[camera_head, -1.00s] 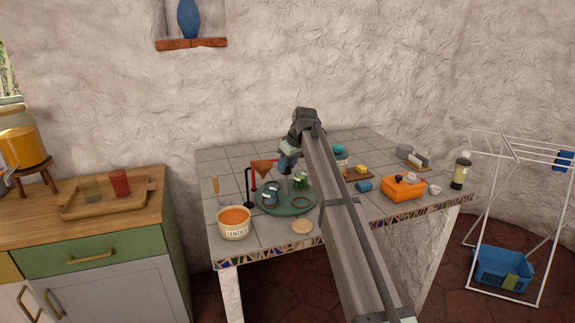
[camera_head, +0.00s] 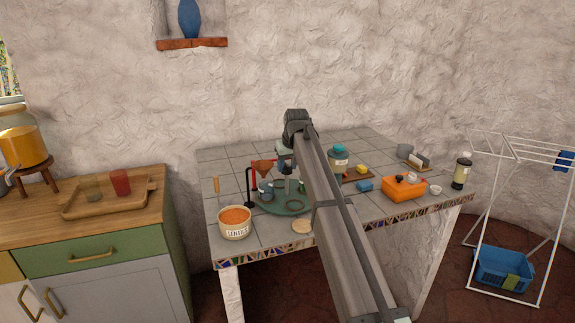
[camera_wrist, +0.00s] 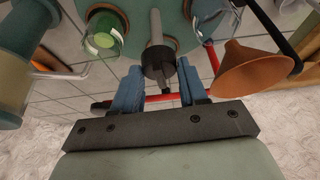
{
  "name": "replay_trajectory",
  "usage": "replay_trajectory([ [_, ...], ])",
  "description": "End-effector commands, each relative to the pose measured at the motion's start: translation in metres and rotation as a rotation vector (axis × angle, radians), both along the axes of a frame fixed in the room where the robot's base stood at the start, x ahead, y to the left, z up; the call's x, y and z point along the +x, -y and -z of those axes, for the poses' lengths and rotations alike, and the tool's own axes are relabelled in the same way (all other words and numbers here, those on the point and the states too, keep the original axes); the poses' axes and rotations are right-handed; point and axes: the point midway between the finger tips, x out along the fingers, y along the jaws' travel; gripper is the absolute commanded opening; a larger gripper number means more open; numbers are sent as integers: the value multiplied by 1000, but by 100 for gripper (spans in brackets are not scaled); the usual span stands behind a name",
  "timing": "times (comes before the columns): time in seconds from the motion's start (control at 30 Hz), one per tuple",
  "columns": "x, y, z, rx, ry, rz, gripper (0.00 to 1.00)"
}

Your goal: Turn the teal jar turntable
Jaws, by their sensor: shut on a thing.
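The teal turntable (camera_head: 284,208) is a round disc on the tiled counter, and its surface fills the top middle of the wrist view (camera_wrist: 176,50). A grey post with a dark knob (camera_wrist: 158,66) stands up from it. My gripper (camera_wrist: 160,75) has its two blue fingers either side of this knob and is shut on it; the exact contact is partly hidden. A glass jar with green contents (camera_wrist: 103,38) is at the left on the disc, and another glass jar (camera_wrist: 212,22) is at the right. In the head view my arm hides part of the turntable.
A terracotta funnel (camera_wrist: 254,70) on a red-and-black stand is close beside my right finger. The lentils pot (camera_head: 235,222) is at front left. A teal-lidded jar (camera_head: 338,158) and an orange box (camera_head: 403,190) stand to the right. Free tiles lie behind.

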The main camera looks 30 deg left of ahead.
Motion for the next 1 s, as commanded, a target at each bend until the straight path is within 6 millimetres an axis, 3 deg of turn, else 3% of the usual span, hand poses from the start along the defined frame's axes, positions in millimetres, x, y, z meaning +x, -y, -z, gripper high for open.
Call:
replay_trajectory([
  [0.63,0,0,0,0,1,25,0],
  [0.67,0,0,0,0,1,25,44],
  [0.87,0,0,0,0,0,25,63],
  [1.0,0,0,0,0,0,25,65],
])
